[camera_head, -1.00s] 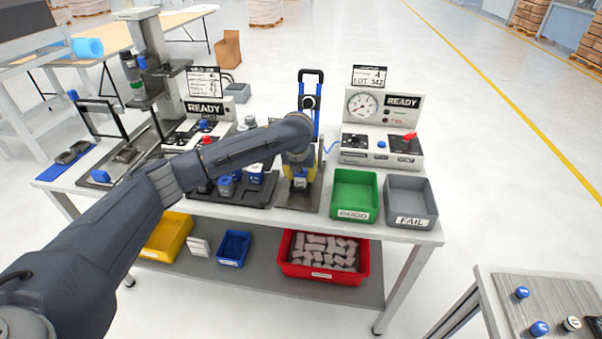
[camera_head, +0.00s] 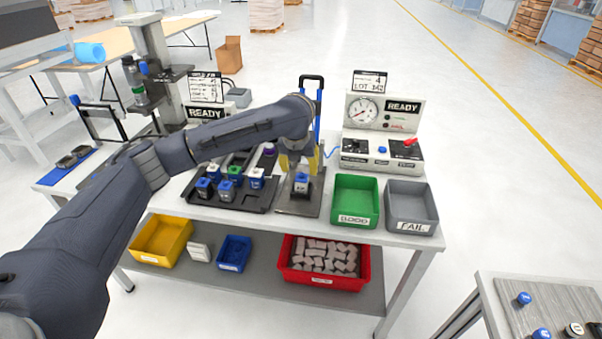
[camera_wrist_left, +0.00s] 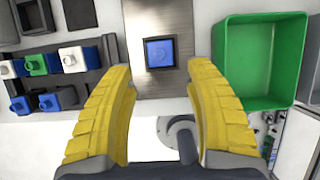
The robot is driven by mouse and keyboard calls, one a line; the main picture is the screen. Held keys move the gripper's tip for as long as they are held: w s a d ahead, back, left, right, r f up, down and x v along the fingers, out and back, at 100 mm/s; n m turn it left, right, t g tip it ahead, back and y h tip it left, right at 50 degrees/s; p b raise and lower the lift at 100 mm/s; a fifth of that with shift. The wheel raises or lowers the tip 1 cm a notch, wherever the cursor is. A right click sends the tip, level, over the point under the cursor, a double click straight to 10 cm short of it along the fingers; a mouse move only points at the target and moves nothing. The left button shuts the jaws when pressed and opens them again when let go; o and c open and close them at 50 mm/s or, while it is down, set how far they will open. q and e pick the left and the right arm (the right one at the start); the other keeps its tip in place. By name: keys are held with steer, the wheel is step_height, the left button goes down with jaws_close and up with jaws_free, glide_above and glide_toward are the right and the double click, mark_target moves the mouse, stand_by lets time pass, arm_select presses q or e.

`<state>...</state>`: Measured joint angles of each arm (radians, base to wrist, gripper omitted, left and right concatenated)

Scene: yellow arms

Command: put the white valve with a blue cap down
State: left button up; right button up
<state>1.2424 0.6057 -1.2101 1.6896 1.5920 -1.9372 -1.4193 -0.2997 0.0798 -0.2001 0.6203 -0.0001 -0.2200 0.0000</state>
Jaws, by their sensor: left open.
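The white valve with a blue cap (camera_head: 302,184) stands upright on the grey metal plate (camera_head: 296,208) at the front middle of the bench. My right gripper is not in view.
A black tray (camera_head: 262,208) with several capped valves lies left of the plate. A green bin (camera_head: 356,224) and a grey FAIL bin (camera_head: 411,228) stand to the right.

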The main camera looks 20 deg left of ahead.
arm_select(q)
steer(key=shift+v, duration=2)
steer(key=shift+c, duration=0.3)
